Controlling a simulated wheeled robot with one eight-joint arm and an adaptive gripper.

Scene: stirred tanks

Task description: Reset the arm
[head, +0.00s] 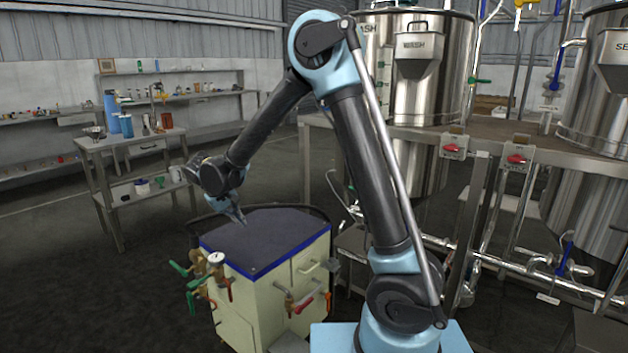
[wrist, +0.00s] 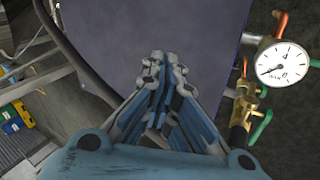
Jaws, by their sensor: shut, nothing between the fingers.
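My arm (head: 365,160) rises from its light blue base and bends over to the left. My gripper (head: 238,217) points down above the dark top of a cream cabinet (head: 258,300), and nothing is held in it. In the wrist view my gripper (wrist: 163,62) has its fingers together over the dark cabinet top (wrist: 200,35). The gap between fingertips and top is hard to judge.
A pressure gauge (wrist: 277,64) and valves with green and red handles (head: 205,275) stick out from the cabinet's left side. A steel wash tank (head: 415,70) and pipework stand right. A workbench (head: 130,140) stands at the left. Open floor (head: 70,270) lies at the front left.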

